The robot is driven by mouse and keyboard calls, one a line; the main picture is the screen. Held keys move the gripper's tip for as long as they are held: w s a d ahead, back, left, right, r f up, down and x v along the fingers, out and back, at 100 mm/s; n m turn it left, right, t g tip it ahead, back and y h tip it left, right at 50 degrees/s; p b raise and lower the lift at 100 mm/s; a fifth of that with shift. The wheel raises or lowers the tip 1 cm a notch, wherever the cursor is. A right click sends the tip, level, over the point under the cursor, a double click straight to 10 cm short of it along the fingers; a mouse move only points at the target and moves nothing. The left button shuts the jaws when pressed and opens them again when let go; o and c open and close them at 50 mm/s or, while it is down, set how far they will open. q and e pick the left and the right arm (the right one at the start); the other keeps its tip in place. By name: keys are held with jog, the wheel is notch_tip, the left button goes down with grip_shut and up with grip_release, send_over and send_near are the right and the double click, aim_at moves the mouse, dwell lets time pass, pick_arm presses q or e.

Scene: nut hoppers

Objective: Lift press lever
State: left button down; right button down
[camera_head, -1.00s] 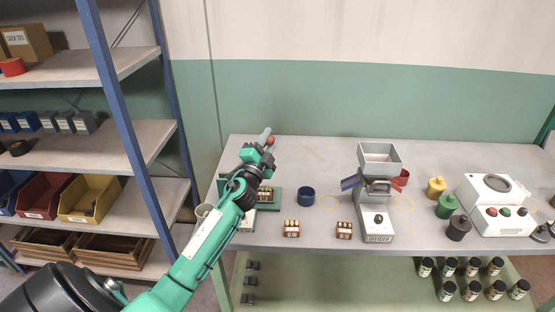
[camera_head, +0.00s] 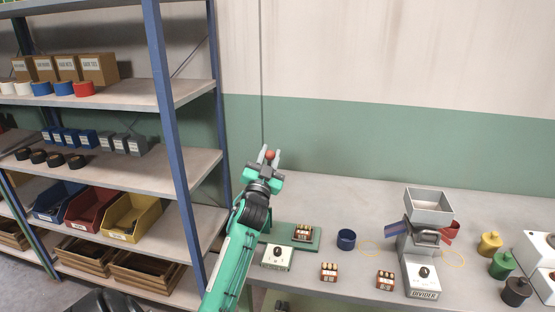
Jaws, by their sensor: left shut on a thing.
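The press has a green base (camera_head: 313,245) on the left part of the table, with a small brown block (camera_head: 303,233) holding pale pieces on it. The lever's red ball knob (camera_head: 270,154) shows between the fingertips of my left gripper (camera_head: 269,157). The left gripper is shut on this knob, high above the base and in front of the green wall band. My left arm hides the lever's shaft and the left part of the press. My right gripper is not in view.
A white control box (camera_head: 278,257) sits in front of the press. To the right are a blue cup (camera_head: 346,239), two brown blocks (camera_head: 329,272) (camera_head: 385,280) and the grey divider hopper (camera_head: 428,207). A blue-framed shelf (camera_head: 163,110) stands close left of my arm.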

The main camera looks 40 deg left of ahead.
pick_arm(q)
jog(key=shift+a, duration=0.2)
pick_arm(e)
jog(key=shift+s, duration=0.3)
pick_arm(q)
jog(key=c, duration=1.1)
grip_release()
jog(key=shift+s+a, duration=0.1)
jog(key=shift+s, duration=0.05)
jog(key=shift+c, duration=0.2)
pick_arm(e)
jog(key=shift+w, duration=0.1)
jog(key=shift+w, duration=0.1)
pick_arm(q)
jog(key=shift+s+d+f, duration=0.15)
jog(key=shift+d+f, duration=0.05)
jog(key=shift+f, duration=0.05)
jog(key=b+v, duration=0.2)
jog(key=v, duration=1.1)
jog(key=shift+b, duration=0.4)
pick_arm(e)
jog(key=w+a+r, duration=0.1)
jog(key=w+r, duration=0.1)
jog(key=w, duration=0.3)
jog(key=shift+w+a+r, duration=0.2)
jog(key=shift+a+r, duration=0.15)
